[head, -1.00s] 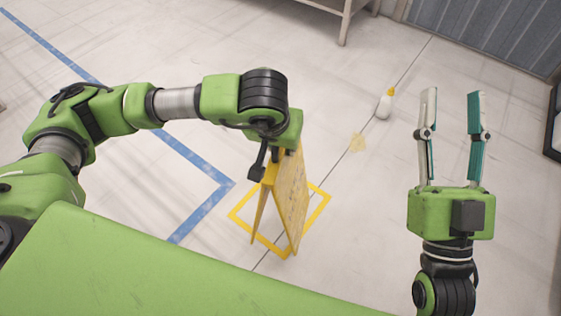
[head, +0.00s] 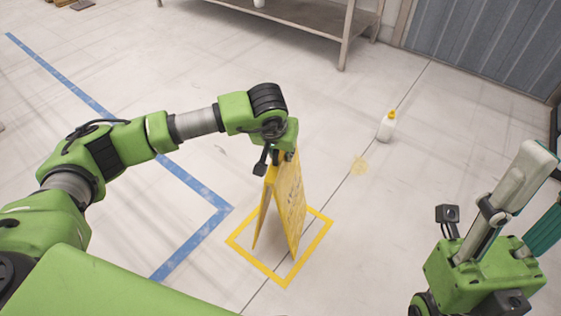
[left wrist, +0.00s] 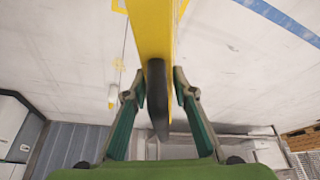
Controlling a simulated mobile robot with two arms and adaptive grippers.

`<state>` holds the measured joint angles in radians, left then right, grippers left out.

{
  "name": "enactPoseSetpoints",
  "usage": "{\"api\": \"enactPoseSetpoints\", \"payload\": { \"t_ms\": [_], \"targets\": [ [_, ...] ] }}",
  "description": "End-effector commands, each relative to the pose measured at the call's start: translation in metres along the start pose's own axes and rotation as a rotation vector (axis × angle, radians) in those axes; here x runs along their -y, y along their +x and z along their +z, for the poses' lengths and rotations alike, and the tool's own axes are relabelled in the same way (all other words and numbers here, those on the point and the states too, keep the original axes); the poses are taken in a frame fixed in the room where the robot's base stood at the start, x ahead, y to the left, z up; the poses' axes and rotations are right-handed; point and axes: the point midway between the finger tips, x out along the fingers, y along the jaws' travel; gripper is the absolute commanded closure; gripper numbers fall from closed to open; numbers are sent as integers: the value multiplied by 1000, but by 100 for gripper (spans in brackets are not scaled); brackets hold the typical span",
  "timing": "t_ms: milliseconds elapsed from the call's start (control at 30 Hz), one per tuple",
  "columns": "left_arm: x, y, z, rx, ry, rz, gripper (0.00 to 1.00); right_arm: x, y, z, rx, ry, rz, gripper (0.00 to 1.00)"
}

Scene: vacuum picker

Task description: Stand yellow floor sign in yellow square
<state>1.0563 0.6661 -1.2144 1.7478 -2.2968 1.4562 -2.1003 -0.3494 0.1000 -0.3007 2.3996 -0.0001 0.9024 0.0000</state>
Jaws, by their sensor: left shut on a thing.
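The yellow floor sign (head: 288,205) is upright with its two panels spread like an A. My left gripper (head: 277,156) is shut on its top edge from above. In the left wrist view the sign (left wrist: 150,25) runs between the two fingers (left wrist: 158,88). The yellow square (head: 256,263) is an outline on the floor. The sign's lower edges appear inside it; I cannot tell whether they touch the floor. My right gripper (head: 530,205) is empty at the right, its fingers apart, one partly cut off by the picture edge.
A white bottle with a yellow cap (head: 386,127) stands on the floor behind the sign, near a faint yellow patch (head: 360,166). Blue tape (head: 190,180) lies to the left. A metal table (head: 310,22) stands at the back. Floor around the square is clear.

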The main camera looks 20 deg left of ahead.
Motion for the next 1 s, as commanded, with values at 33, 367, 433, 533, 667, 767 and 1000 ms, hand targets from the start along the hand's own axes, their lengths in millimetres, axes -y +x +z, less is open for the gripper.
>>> {"api": "enactPoseSetpoints", "payload": {
  "t_ms": [33, 367, 433, 533, 667, 767, 1000],
  "targets": [
    [0, 4, -2, -4, -2, 1, 100, 0, -2, 1, 1, 0, 0, 60],
    [1, 37, 7, -5, -1, 2, 100, 0, -20, 5, 3, 0, 0, 60],
    [1, 36, 7, -5, 0, 2, 100, 0, -19, 5, 4, 0, 0, 60],
    [1, 36, 7, -5, 0, 1, 100, 0, -19, 5, 4, 0, 0, 60],
    [2, 39, 10, 0, 0, 0, 73, 0, -21, 5, 3, 0, 0, 60],
    [2, 39, 9, 0, 0, 0, 58, 0, -19, 5, 3, 0, -1, 60],
    [2, 38, 9, -1, 0, 0, 58, 0, -19, 5, 0, 0, -1, 60]
  ]
}}
